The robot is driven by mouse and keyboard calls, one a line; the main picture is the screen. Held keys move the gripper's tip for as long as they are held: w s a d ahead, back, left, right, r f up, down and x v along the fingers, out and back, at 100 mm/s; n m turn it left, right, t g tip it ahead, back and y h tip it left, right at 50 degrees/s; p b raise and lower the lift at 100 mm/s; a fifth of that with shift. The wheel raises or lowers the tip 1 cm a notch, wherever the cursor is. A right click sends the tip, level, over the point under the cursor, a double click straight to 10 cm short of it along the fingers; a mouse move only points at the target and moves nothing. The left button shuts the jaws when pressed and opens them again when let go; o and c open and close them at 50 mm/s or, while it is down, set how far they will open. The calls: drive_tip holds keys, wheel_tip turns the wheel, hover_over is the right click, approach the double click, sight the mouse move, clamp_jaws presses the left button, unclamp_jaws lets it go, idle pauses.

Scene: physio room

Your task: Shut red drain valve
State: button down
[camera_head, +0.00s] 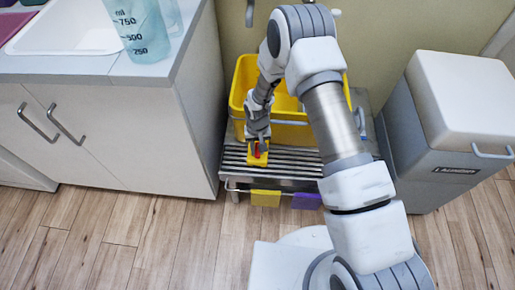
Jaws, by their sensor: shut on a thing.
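The red drain valve (257,150) shows as a small red part on a yellow block at the front of a yellow bucket (239,88). My gripper (257,141) reaches down over it from above and is shut on the red valve. My fingers hide most of the valve, so I cannot tell how far its handle is turned. The bucket stands on a slatted metal rack (300,160) low near the floor, and my arm covers part of the bucket.
A white cabinet (130,135) with a sink and a blue measuring jug (140,28) stands close on the left. A grey laundry bin (440,150) with a white lid stands on the right. Yellow (265,198) and purple (306,201) tags hang at the rack's front. The wooden floor at front left is clear.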

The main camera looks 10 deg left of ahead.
drive_tip(key=shift+n, duration=0.4)
drive_tip(key=n, duration=0.3)
drive_tip(key=shift+n+b, duration=0.3)
drive_tip(key=shift+b, duration=0.05)
drive_tip(key=n, duration=0.4)
drive_tip(key=shift+n, duration=0.3)
drive_tip(key=n, duration=0.4)
drive_tip(key=shift+n, duration=2.3)
drive_tip(key=c, duration=0.7)
unclamp_jaws()
